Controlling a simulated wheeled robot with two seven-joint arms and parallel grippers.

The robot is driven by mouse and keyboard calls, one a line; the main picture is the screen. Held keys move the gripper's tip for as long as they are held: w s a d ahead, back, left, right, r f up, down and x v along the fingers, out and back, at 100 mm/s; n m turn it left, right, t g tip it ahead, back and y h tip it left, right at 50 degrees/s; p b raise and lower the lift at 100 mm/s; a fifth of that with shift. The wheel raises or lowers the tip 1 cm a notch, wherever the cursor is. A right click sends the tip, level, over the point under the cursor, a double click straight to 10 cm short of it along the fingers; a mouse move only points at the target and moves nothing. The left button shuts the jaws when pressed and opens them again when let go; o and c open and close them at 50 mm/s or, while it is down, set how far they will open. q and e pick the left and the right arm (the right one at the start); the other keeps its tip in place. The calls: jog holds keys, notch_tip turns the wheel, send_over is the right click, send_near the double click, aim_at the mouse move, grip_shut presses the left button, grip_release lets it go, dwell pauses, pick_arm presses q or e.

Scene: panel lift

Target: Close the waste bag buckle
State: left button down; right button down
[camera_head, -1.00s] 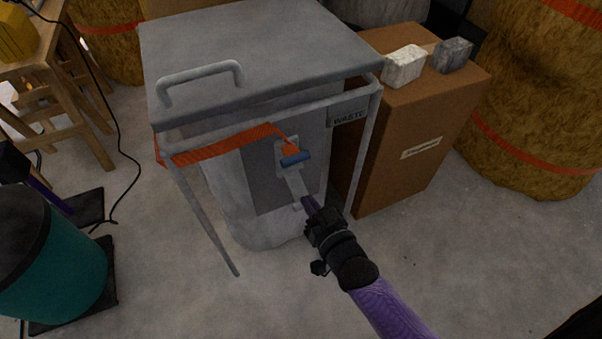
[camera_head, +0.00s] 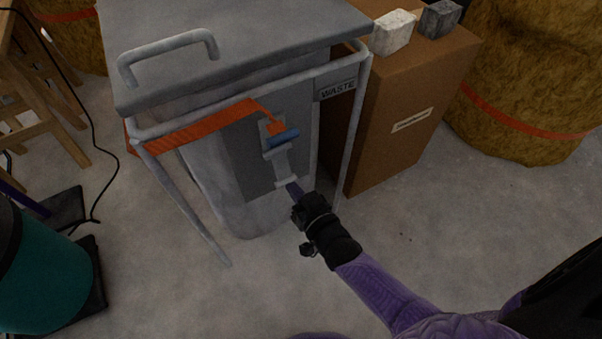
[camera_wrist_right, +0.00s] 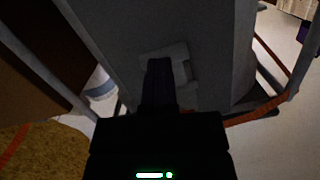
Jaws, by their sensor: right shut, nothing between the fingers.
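The waste bag buckle has a blue bar (camera_head: 283,139) at the end of an orange strap (camera_head: 200,128), with a pale grey lever or plate (camera_head: 280,165) below it. It sits on a dark grey panel on the front of the waste bin (camera_head: 235,62). My right gripper (camera_head: 292,188) is shut and empty, its tips at the lower end of the pale part. I cannot tell whether they touch. In the right wrist view the dark fingers (camera_wrist_right: 159,75) are together in front of a pale plate (camera_wrist_right: 178,58), partly hiding it. My left gripper is not in view.
A tubular frame with slanted legs (camera_head: 350,150) surrounds the grey bag, under a lid with a handle (camera_head: 170,42). A brown cardboard box (camera_head: 395,130) stands close on the right, with two blocks on top. A teal bin (camera_head: 45,270) is at lower left. Floor in front is clear.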

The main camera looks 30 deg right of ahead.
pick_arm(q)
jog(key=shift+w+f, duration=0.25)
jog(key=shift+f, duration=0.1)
pick_arm(e)
jog(key=shift+w+d+f, duration=0.15)
jog(key=shift+w+f, duration=0.05)
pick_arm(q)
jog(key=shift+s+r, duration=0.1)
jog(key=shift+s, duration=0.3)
pick_arm(e)
jog(key=shift+d, duration=0.15)
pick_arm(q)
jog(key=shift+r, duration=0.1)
pick_arm(e)
jog(key=shift+r, duration=0.1)
